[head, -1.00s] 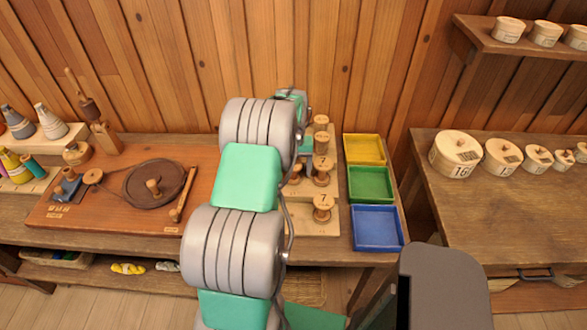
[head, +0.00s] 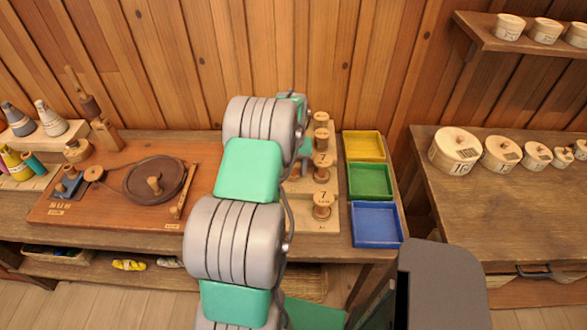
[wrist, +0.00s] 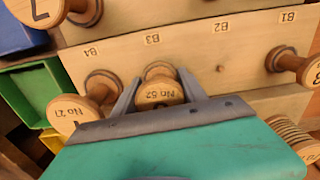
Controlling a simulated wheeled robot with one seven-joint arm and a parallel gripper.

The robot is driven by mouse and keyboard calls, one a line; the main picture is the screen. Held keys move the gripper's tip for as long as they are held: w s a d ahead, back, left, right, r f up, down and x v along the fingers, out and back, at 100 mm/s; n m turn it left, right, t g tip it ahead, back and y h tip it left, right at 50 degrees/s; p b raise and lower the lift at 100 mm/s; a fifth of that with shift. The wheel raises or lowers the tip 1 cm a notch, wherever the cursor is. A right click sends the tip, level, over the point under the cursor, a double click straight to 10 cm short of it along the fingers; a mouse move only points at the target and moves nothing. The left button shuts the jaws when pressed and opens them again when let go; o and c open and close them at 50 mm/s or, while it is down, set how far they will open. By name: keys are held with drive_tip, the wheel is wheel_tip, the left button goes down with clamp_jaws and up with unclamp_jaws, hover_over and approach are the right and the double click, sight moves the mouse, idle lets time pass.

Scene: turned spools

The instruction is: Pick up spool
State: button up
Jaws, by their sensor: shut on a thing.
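In the wrist view my gripper (wrist: 159,79) is shut on a wooden spool (wrist: 160,93) whose round end reads "No 52". One finger lies on each side of it. The spool is at a pale wooden board (wrist: 190,55) with stamped labels B1 to B4; I cannot tell whether it still touches the board. Other spools are on the board: one on the left (wrist: 78,108), one on the right (wrist: 297,64) and one at the top left (wrist: 42,10). In the head view my arm hides the gripper and the held spool.
In the head view, spools (head: 322,203) stand in a column right of my arm. Beyond them are yellow (head: 364,146), green (head: 370,181) and blue (head: 376,225) trays. A winding board (head: 110,205) lies to the left. Round boxes (head: 456,150) stand on the right table.

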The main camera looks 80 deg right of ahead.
drive_tip(key=shift+c, duration=1.3)
drive_tip(key=shift+r, duration=0.1)
